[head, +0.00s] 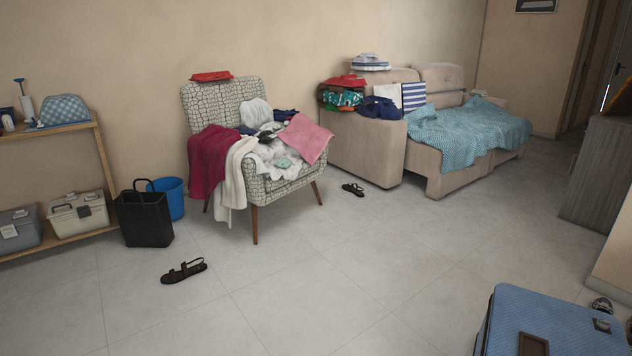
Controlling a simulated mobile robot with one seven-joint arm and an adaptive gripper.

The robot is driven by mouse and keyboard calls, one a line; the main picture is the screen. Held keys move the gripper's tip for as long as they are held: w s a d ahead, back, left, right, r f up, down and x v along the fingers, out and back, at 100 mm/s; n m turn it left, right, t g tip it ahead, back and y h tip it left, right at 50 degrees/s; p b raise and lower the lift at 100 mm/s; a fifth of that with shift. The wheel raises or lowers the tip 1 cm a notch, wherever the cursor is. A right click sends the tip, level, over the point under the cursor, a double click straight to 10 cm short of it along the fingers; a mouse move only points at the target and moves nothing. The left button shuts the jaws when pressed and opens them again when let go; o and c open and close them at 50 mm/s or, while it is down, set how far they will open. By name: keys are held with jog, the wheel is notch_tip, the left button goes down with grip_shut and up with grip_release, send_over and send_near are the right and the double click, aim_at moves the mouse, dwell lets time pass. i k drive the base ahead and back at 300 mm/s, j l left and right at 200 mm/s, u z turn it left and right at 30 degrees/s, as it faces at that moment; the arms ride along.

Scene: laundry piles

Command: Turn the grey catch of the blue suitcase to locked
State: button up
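The blue suitcase (555,313) is at the bottom right of the head view, cut off by the lower edge. A dark brown handle or plate (533,345) shows on it at the lower edge. A small grey metal part, which looks like the catch (601,325), is on the suitcase near its right side. It is too small to tell whether it is locked. My gripper and arm are not in view.
A patterned armchair (215,105) piled with clothes stands at the middle back, a beige sofa (365,150) right of it. A black bag (144,222), blue bucket (172,200) and wooden shelf (70,253) are left. Sandals (184,271) lie on the floor. The middle floor is clear.

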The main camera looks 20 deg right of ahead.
aim_at(606, 324)
jog(key=i+z, duration=0.1)
jog(key=i, duration=0.65)
jog(key=i+j, duration=0.15)
jog(key=i, duration=0.55)
jog(key=i+l+z, duration=0.1)
jog(key=i+z, duration=0.6)
jog(key=i+j+z, duration=0.2)
jog(key=i+z, duration=0.4)
jog(key=z, duration=0.2)
jog(key=i+z, duration=0.25)
jog(key=z, duration=0.2)
jog(key=i+z, duration=0.25)
jog(key=z, duration=0.25)
jog(key=i+z, duration=0.2)
jog(key=z, duration=0.25)
jog(key=i+z, duration=0.2)
jog(key=z, duration=0.25)
jog(key=i+j+z, duration=0.1)
jog(key=z, duration=0.35)
jog(key=i+j+z, duration=0.25)
jog(key=i+z, duration=0.25)
